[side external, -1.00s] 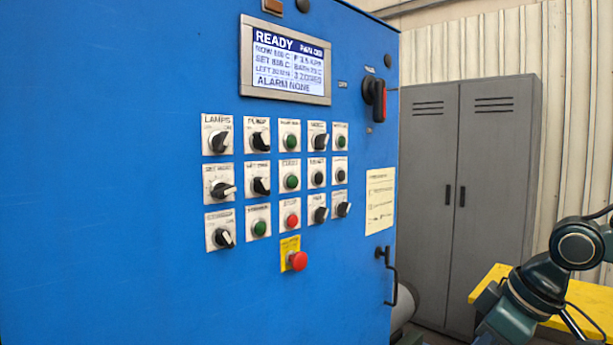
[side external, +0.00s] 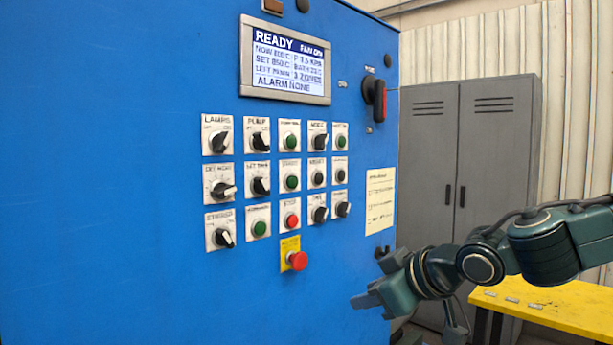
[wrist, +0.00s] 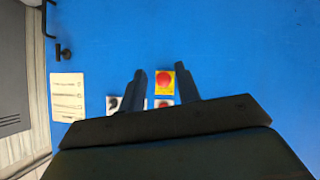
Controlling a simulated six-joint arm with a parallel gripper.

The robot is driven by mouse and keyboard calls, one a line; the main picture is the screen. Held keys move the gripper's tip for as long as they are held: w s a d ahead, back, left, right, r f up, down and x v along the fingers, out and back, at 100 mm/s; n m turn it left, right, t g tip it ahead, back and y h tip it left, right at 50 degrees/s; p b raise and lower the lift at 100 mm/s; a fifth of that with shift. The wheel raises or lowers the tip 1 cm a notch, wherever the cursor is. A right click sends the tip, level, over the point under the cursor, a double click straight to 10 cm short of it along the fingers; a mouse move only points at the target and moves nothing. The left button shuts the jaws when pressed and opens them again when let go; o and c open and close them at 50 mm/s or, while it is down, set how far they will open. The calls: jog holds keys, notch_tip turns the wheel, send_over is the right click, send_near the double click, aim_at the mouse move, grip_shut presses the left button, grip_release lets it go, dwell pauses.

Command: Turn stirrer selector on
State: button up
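The stirrer selector (side external: 224,237) is a black knob with a white pointer line on a white plate, at the lower left of the blue panel's controls.
A red mushroom button (side external: 298,260) on a yellow plate projects below the controls. A red stop button (side external: 292,220) and a green button (side external: 259,228) sit right of the selector. A display (side external: 287,60) reads READY. A yellow table (side external: 560,306) and grey cabinet (side external: 470,190) stand right.

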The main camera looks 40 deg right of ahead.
jog(key=w+a+r+n+t, duration=0.2)
jog(key=w+a+r+t, duration=0.15)
jog(key=a, duration=0.25)
jog(key=n+t+y, duration=0.2)
jog(key=n+t, duration=0.1)
send_near(228, 238)
jog(key=s, duration=0.5)
jog(key=shift+w+f, duration=0.15)
jog(key=shift+w, duration=0.15)
jog(key=shift+w, duration=6.75)
grip_shut()
